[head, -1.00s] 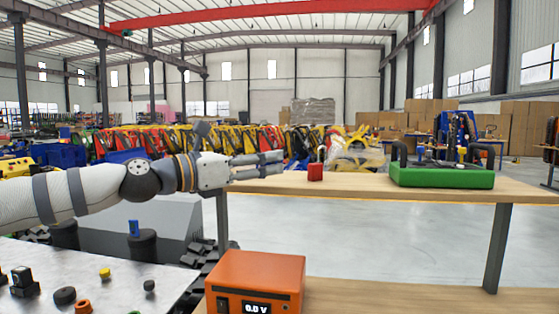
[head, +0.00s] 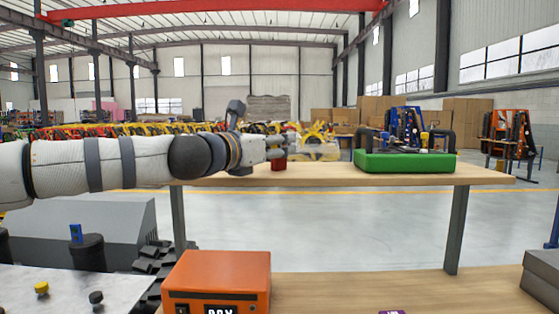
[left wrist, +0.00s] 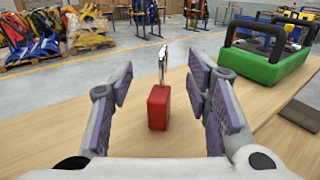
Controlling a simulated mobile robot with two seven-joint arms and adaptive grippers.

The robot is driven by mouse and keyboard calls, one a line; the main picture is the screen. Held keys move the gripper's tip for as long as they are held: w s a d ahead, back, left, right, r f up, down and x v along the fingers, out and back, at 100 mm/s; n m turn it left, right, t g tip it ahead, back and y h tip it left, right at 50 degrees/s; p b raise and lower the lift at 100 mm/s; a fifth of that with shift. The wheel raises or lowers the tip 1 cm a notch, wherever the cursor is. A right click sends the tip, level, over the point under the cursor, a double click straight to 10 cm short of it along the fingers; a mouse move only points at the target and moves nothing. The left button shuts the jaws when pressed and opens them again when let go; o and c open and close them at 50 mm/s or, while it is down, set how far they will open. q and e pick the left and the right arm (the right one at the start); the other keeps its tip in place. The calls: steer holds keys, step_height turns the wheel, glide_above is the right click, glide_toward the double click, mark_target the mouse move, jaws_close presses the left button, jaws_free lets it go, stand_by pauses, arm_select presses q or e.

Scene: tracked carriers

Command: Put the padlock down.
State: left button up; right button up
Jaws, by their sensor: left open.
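The padlock has a red body and a silver shackle. In the left wrist view the padlock (left wrist: 158,108) stands upright on the wooden table (left wrist: 60,125), shackle up, between the spread fingers of my left gripper (left wrist: 163,78). The gripper is open, with a visible gap to the padlock on both sides. In the head view the padlock (head: 279,164) shows small and partly covered, just at the fingers of my left gripper (head: 279,150). My right gripper is in neither view.
A green toolbox (head: 405,162) with dark handles stands on the same table to the right. A dark flat item (left wrist: 301,114) lies before it. An orange voltage unit (head: 217,277) stands on a nearer wooden bench (head: 330,292). Bare tabletop surrounds the padlock.

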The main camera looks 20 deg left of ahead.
arm_select(q)
steer(key=shift+w+d, duration=0.2)
steer(key=shift+w, duration=0.45)
steer(key=shift+s, duration=0.1)
steer(key=shift+c, duration=1.1)
jaws_close()
